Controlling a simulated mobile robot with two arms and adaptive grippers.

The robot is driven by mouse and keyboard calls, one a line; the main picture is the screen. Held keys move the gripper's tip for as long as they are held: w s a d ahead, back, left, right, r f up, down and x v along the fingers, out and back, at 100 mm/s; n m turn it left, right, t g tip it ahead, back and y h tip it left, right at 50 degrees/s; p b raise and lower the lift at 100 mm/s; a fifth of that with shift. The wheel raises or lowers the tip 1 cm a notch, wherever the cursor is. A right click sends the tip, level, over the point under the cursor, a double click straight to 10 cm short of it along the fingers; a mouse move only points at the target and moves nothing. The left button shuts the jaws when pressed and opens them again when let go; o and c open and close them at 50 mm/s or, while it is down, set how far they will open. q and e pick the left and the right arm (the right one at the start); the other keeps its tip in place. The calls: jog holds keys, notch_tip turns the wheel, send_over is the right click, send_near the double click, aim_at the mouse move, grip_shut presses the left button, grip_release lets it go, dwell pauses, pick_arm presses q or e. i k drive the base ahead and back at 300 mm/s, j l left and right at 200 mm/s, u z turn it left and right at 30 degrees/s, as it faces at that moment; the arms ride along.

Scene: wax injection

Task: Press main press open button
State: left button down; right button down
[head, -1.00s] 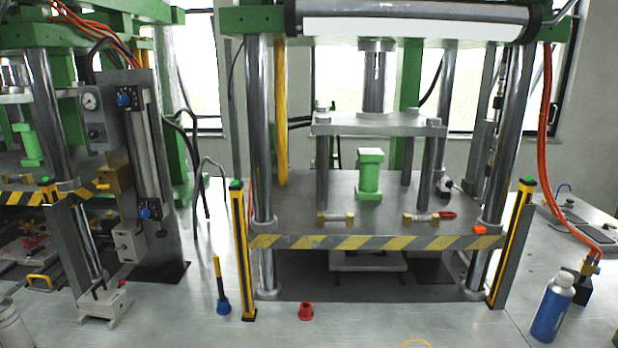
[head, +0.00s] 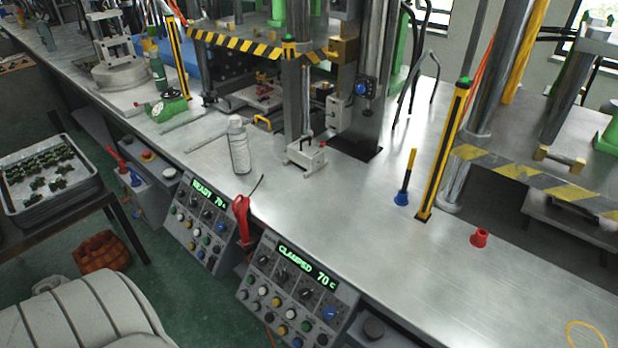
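A control panel (head: 262,283) at the bottom centre of the head view has a green display (head: 307,265) reading CLAMPED 70 C. The button labels are too small to read, so I cannot tell which one is the open button. A press with a yellow-black striped edge (head: 540,181) shows partly at the right. Neither of my grippers is in view.
The metal bench (head: 370,235) runs diagonally across the view. A spray bottle (head: 239,146), a red-handled tool (head: 242,220) and a red cap (head: 480,238) are on or at it. Another press stands further back. At the left are a tray (head: 22,208) of dark green pieces and a basket (head: 101,252).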

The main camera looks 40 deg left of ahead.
aim_at(305, 326)
jog(key=u, duration=1.3)
